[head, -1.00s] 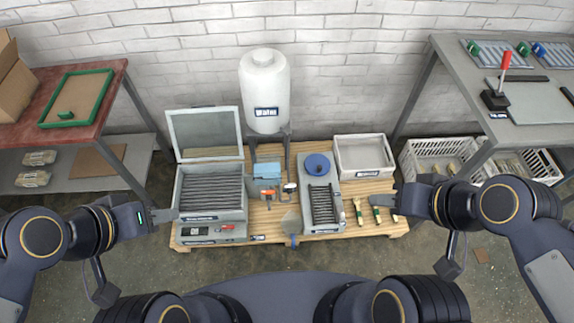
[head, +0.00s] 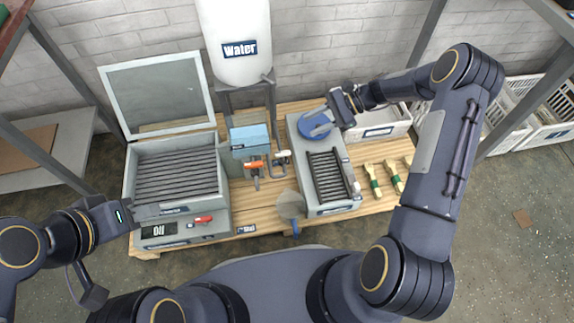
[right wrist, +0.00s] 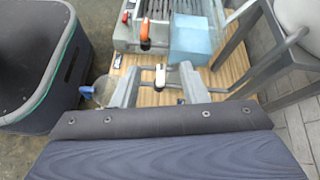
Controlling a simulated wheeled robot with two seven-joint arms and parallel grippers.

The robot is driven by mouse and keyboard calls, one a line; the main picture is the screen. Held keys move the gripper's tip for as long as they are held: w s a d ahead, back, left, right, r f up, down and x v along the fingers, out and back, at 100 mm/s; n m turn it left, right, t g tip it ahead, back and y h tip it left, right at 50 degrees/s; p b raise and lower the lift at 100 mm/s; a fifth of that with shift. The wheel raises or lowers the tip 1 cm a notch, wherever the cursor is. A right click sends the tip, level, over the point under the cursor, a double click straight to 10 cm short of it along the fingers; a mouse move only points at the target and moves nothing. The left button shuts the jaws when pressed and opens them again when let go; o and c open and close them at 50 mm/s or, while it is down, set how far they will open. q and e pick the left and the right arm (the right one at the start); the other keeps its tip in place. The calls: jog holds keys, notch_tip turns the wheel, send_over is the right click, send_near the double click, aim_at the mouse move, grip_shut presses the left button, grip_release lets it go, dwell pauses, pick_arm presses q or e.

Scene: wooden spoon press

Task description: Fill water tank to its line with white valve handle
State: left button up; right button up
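The white valve handle (head: 282,157) sits beside an orange valve handle (head: 254,165), below the white tank labelled "Water" (head: 233,45). A light-blue box (head: 250,138) stands just behind the handles; I cannot make out a fill line on it. My right gripper (right wrist: 158,72) is open and empty in the right wrist view. The white handle (right wrist: 160,76) appears between its fingers there, apart from them. In the head view my right gripper is over the blue round part, right of the handles. My left gripper (head: 140,212) is by the grey box's front left corner; its fingers are unclear.
A grey box with an open lid (head: 160,95) stands at left on the wooden pallet (head: 270,215). A grey unit with dark slats (head: 328,180) and a blue round part (head: 315,128) is at right. The tank's metal stand rises behind the handles.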

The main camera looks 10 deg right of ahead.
jog(key=m+y+b, duration=0.1)
jog(key=m+b, duration=0.1)
send_near(284, 152)
jog(key=b+x, duration=0.2)
jog(key=x, duration=0.7)
jog(key=shift+w+b, duration=0.1)
jog(key=shift+b, duration=0.25)
pick_arm(q)
notch_tip(284, 152, down, 7)
jog(key=shift+r, duration=0.2)
pick_arm(e)
grip_shut()
